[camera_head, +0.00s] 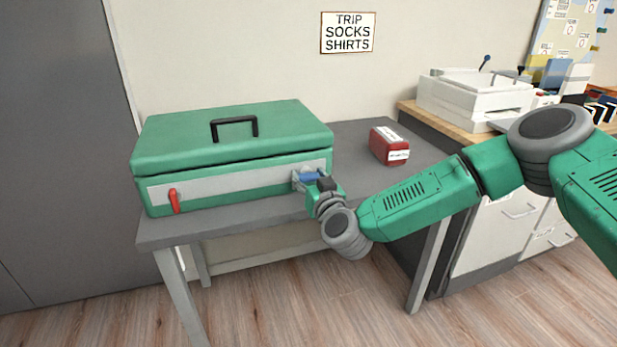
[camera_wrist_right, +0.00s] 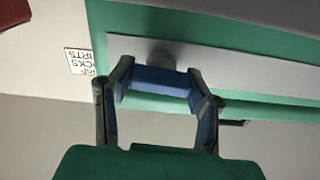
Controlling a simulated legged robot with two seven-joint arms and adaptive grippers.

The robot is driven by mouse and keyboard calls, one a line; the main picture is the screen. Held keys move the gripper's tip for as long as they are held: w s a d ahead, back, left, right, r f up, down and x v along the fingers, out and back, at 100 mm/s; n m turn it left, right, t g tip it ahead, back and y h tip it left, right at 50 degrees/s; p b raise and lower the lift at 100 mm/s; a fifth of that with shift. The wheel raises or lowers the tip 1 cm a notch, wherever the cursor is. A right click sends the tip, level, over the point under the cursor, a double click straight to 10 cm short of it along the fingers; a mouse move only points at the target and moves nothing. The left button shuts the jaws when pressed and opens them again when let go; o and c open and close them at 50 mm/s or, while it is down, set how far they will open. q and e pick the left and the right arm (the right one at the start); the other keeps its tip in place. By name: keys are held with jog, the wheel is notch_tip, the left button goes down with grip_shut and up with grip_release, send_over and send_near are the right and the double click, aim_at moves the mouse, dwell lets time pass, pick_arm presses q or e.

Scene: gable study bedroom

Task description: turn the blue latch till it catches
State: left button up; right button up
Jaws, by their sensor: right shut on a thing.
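A green case (camera_head: 235,152) with a black top handle stands on a grey table, its lid a little apart from the body. A pale plate runs along its front. The blue latch (camera_head: 308,175) is at the right end of that plate. My right gripper (camera_head: 306,181) is shut on the blue latch and partly hides it. In the right wrist view, the latch (camera_wrist_right: 160,80) lies level between the two fingers of the gripper (camera_wrist_right: 160,92), against the plate. A red latch (camera_head: 174,201) hangs down at the plate's left end. My left gripper is not in view.
A red box with white labels (camera_head: 389,146) stands on the grey table (camera_head: 345,137), right of the case. A white printer (camera_head: 475,100) is on the wooden counter at the right. A sign (camera_head: 347,33) hangs on the wall.

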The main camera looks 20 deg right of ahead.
jog(key=m, duration=0.7)
jog(key=shift+d+f+m, duration=0.1)
jog(key=shift+f+m, duration=0.1)
jog(key=shift+m, duration=0.2)
jog(key=m+b, duration=0.1)
jog(key=m, duration=0.3)
jog(key=shift+f, duration=0.1)
jog(key=m+b, duration=0.2)
jog(key=m, duration=0.3)
jog(key=shift+s+f, duration=0.1)
jog(key=o, duration=1.2)
jog(key=shift+d, duration=0.1)
